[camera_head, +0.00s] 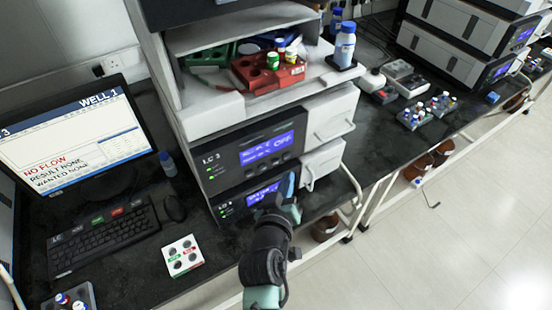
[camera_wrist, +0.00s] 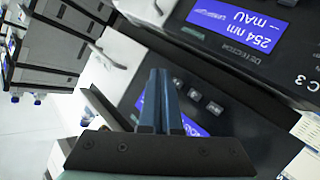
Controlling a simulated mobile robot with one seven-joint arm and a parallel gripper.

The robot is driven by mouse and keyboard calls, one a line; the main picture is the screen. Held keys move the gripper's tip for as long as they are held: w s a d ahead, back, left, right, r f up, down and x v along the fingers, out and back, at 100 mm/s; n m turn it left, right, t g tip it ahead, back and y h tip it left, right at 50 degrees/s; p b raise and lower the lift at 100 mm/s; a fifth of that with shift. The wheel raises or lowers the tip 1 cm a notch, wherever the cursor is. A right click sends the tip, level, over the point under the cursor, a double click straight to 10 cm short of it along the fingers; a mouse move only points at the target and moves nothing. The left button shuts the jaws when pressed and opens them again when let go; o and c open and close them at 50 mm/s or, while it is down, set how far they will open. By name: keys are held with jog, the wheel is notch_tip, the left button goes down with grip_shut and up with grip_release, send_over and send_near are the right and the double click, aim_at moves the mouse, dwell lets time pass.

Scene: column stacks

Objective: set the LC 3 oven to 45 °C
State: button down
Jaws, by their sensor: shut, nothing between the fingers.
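The LC 3 stack has two dark front panels in the head view. The upper panel's blue display (camera_head: 266,148) ends in "OFF"; its other text is too small to read surely. The lower panel's blue display (camera_head: 262,195) is partly hidden by my gripper (camera_head: 289,184). The fingers are shut and empty; contact cannot be told.
A monitor (camera_head: 77,137) showing "NO FLOW" and a keyboard (camera_head: 104,232) stand at left. A white block with round wells (camera_head: 183,256) lies on the dark bench. A red rack (camera_head: 268,72) and a blue-capped bottle (camera_head: 345,47) are on top of the stack. White handled drawers (camera_head: 325,120) jut out at right.

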jog(key=shift+s+d+p, duration=0.65)
jog(key=shift+s+d, duration=0.15)
jog(key=shift+s, duration=0.35)
jog(key=w+r+m+t, duration=0.2)
jog(key=r+t, duration=0.1)
jog(key=r, duration=1.3)
jog(key=w+r+m+t, duration=0.1)
jog(key=w+r+t, duration=0.15)
jog(key=r, duration=1.35)
jog(key=s+r+t, duration=0.2)
jog(key=s+r, duration=0.3)
jog(key=r, duration=0.4)
jog(key=s+r+t+y, duration=0.1)
jog(key=s+r+t, duration=0.2)
jog(key=s+r, duration=0.3)
jog(key=s+r+m+t, duration=0.1)
jog(key=s+r, duration=0.5)
jog(key=r, duration=0.6)
jog(key=shift+a+r+t+y, duration=0.15)
jog(key=shift+a+t+y, duration=0.2)
jog(key=shift+t, duration=0.4)
jog(key=shift+d, duration=0.1)
